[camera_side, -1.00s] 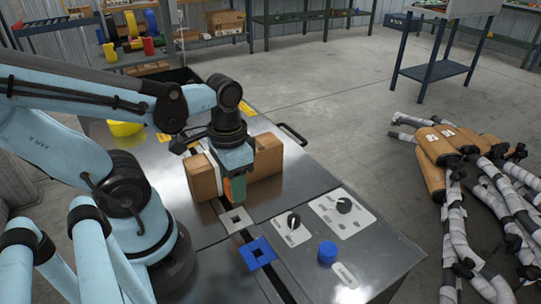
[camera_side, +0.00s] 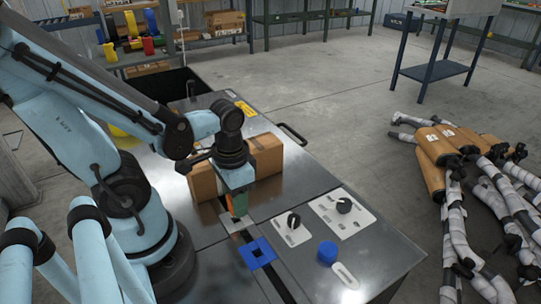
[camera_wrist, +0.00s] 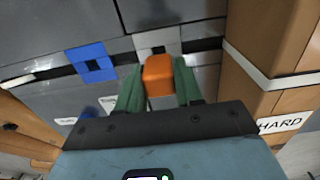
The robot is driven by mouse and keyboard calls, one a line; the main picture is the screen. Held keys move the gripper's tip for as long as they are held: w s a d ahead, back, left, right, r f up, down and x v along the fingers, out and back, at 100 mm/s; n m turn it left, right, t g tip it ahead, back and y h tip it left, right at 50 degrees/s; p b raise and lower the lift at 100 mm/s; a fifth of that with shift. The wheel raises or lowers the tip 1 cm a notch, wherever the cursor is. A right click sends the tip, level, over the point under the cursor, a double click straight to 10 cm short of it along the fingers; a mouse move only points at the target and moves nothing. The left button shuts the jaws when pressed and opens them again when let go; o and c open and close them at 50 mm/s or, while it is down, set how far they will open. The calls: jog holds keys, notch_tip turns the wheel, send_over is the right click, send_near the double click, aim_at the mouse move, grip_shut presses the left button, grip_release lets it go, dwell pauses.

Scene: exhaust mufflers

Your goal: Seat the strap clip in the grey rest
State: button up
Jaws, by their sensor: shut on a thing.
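The strap clip is an orange block (camera_wrist: 159,76) held between the green fingers of my gripper (camera_wrist: 158,88). In the side view my gripper (camera_side: 239,206) points down, with an orange edge of the clip (camera_side: 231,204) showing at the fingers. The grey rest (camera_side: 228,225) is a light square plate with an opening, set along the dark slot of the bench. The gripper and clip are just over it and partly hide it. In the wrist view the grey rest (camera_wrist: 150,40) lies just beyond the clip. I cannot tell whether the clip touches it.
A blue square rest (camera_side: 258,253) lies nearer along the same slot. A cardboard box (camera_side: 264,153) stands close behind my gripper. A panel with black knobs (camera_side: 293,221) and a blue button (camera_side: 327,252) are to the right.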

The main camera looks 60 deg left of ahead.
jog(key=shift+f, duration=0.65)
jog(key=shift+f, duration=0.45)
dwell(1.6)
jog(key=o, duration=1.1)
jog(key=shift+c, duration=0.2)
jog(key=shift+r, duration=0.1)
jog(key=shift+s+r, duration=0.1)
jog(key=shift+r, duration=5.8)
